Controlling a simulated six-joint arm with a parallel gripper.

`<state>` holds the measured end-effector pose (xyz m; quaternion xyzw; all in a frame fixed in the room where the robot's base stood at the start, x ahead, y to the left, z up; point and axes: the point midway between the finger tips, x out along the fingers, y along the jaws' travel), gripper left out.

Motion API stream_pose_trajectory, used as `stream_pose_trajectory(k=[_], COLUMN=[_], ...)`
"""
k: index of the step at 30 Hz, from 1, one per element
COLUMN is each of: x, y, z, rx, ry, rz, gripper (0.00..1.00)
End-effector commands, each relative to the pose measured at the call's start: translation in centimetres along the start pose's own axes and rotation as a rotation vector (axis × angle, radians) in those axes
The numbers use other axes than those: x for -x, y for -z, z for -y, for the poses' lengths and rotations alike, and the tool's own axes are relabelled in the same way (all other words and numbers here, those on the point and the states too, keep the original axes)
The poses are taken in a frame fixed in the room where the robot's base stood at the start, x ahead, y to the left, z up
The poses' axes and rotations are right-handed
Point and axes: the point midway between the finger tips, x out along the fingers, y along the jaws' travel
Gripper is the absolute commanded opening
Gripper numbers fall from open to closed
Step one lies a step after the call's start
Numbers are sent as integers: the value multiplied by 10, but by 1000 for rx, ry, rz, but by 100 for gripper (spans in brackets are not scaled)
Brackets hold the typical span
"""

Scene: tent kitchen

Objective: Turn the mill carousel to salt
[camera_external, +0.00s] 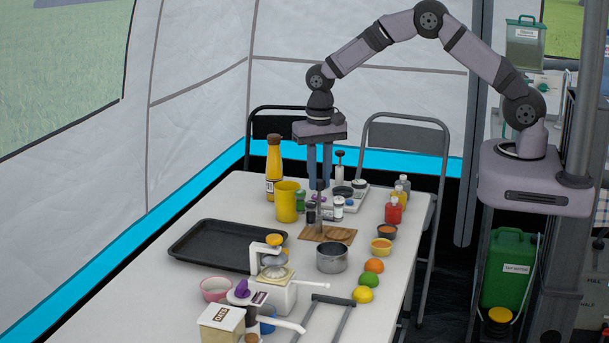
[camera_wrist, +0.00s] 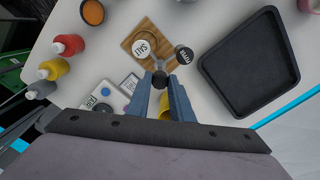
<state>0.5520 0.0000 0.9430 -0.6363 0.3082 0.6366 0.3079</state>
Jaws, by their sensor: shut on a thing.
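The mill carousel stands on the table; its mills show in the external view, a white-bodied one (camera_external: 338,210) and a dark one (camera_external: 311,213). In the wrist view I see a white cap marked SALT (camera_wrist: 142,48) and, to its right, a black cap with small lettering (camera_wrist: 183,54). A wooden board (camera_external: 327,234) lies under or beside the carousel; I cannot tell which. My gripper (camera_external: 321,188) points straight down over the carousel. Its fingertips (camera_wrist: 160,82) are shut on a small dark part of the carousel, mostly hidden between them.
A yellow canister (camera_external: 287,202) and a sauce bottle (camera_external: 274,167) stand close left. A black tray (camera_external: 222,246) and a pot (camera_external: 333,257) lie nearer the camera.

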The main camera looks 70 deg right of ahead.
Motion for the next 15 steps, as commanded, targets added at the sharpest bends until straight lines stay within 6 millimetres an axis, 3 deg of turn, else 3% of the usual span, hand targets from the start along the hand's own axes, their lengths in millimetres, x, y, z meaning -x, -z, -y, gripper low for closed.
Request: stream_pose_trajectory(k=[15], x=[1], y=[0], z=[1], rx=[117], ry=[3], rz=[-1], gripper=[0])
